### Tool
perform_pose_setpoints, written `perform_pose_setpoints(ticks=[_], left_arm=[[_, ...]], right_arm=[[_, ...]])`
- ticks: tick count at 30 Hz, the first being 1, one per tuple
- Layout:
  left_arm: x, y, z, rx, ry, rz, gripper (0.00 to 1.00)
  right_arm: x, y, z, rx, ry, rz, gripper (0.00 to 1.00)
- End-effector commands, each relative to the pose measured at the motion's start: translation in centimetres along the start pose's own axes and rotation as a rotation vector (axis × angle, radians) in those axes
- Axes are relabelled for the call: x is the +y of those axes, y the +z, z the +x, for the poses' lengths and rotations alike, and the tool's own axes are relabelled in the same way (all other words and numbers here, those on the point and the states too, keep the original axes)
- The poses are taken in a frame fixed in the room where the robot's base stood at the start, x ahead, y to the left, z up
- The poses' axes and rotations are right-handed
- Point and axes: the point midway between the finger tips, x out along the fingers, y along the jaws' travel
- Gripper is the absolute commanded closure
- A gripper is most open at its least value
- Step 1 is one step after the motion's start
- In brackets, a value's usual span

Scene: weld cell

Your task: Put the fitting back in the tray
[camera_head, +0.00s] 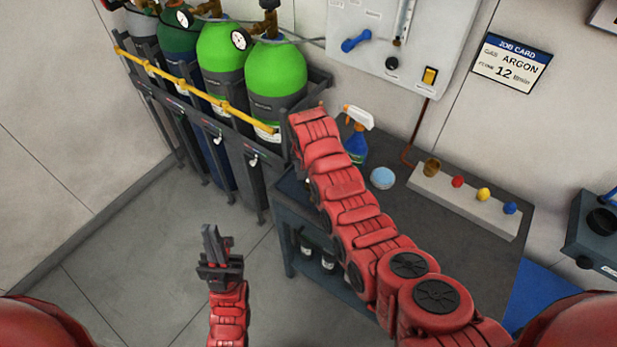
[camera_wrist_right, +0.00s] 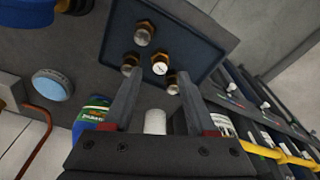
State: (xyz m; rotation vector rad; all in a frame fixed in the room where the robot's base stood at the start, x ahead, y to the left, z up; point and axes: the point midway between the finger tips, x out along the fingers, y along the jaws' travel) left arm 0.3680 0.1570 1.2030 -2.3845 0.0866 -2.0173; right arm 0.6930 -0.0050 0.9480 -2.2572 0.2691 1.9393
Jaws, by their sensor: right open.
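In the right wrist view a dark blue tray (camera_wrist_right: 200,38) lies on the bench and holds several brass-and-steel fittings. One fitting (camera_wrist_right: 145,33) is near its far side, one (camera_wrist_right: 160,64) is in the middle, one (camera_wrist_right: 130,62) is at left. Another fitting (camera_wrist_right: 172,83) shows between and beyond my fingertips. My right gripper (camera_wrist_right: 158,80) is open, its fingers apart with none of the fittings clasped.
The dark bench (camera_head: 440,235) carries a spray bottle (camera_head: 356,140), a light blue round tin (camera_head: 382,178) and a pale block (camera_head: 465,200) with coloured knobs. Green gas cylinders (camera_head: 275,80) stand in a rack behind a yellow bar. Floor at left is clear.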

Motion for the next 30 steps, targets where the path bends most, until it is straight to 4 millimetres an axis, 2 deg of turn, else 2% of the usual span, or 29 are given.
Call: perform_pose_setpoints(ticks=[1,9,10,13,18,30], left_arm=[[0.0,0.1,-0.7,-0.001,0.000,0.000,1.00],[0.1,0.4,-2.5,0.000,0.000,0.000,1.00],[0.1,0.3,-1.7,-0.001,0.000,0.000,1.00],[0.1,0.2,-1.3,0.000,0.000,0.000,1.00],[0.1,0.2,-1.2,0.000,0.000,0.000,1.00],[0.1,0.2,-1.2,-0.001,0.000,0.000,1.00]], right_arm=[[-0.1,0.0,-0.5,0.003,-0.002,0.000,0.43],[-0.1,0.1,-5.1,0.003,-0.003,0.000,0.43],[0.0,-0.1,-6.2,0.002,-0.002,0.001,0.43],[-0.1,-0.1,-7.5,0.003,-0.003,0.000,0.43],[0.0,0.0,-8.1,0.000,0.000,0.000,0.43],[0.0,0.0,-8.1,0.000,0.000,0.000,0.43]])
